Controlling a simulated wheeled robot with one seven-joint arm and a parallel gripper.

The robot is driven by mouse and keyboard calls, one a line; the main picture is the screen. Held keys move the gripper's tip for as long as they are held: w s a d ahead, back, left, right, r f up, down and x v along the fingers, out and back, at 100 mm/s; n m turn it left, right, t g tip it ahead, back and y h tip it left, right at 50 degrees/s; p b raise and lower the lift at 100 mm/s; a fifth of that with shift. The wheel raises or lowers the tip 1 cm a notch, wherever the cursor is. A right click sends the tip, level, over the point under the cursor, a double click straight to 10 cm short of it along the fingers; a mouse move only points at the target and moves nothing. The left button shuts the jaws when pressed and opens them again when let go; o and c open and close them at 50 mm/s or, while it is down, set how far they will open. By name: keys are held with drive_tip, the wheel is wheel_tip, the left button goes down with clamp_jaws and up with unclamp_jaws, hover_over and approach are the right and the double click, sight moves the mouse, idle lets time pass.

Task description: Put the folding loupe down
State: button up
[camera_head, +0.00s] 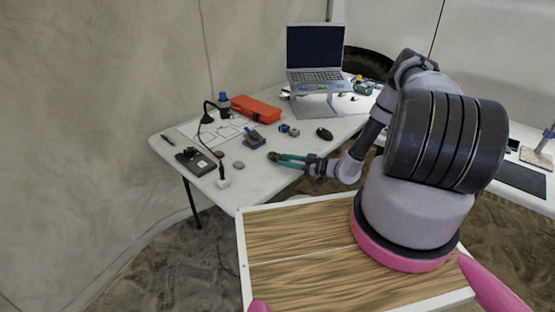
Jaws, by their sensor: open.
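My gripper (280,160) reaches in from the right, low over the near right part of the white table. Its two green fingers point left and stand apart. A small dark spot shows at the far fingertip; it is too small to tell whether it is part of the finger or the folding loupe. I cannot pick out the loupe for certain among the small things on the table (262,182).
A grey-blue block (254,138), small blue pieces (289,130) and a black mouse (325,133) lie beyond my gripper. Left are a grey disc (238,165), a black lamp (206,117) and a dark device (195,160). An orange case (256,109) and laptop (316,55) stand behind.

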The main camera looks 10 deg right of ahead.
drive_tip(key=v, duration=0.6)
drive_tip(key=shift+s+d, duration=0.1)
drive_tip(key=s+a+r+n+g+h, duration=0.25)
drive_tip(key=r+n+g, duration=0.25)
drive_tip(key=r+n, duration=1.05)
drive_tip(key=s+a+r+n+g+h, duration=0.1)
drive_tip(key=s+r+n+g+h, duration=0.2)
drive_tip(key=r+n, duration=1.3)
drive_tip(key=s+d+r+n+t+h, duration=0.1)
drive_tip(key=s+r+n+t+h, duration=0.2)
drive_tip(key=s+r+n, duration=0.6)
drive_tip(key=s+d+r+n+t+h, duration=0.1)
drive_tip(key=s+r+n+t+h, duration=0.2)
drive_tip(key=s+r+n, duration=0.7)
wheel_tip(320, 180, up, 4)
drive_tip(key=n+h, duration=0.1)
drive_tip(key=n, duration=0.4)
drive_tip(key=shift+d+r+n, duration=0.15)
drive_tip(key=shift+d+n, duration=0.15)
drive_tip(key=shift+n, duration=0.05)
drive_tip(key=shift+s+h, duration=0.1)
drive_tip(key=shift+h, duration=0.15)
drive_tip(key=shift+c, duration=0.3)
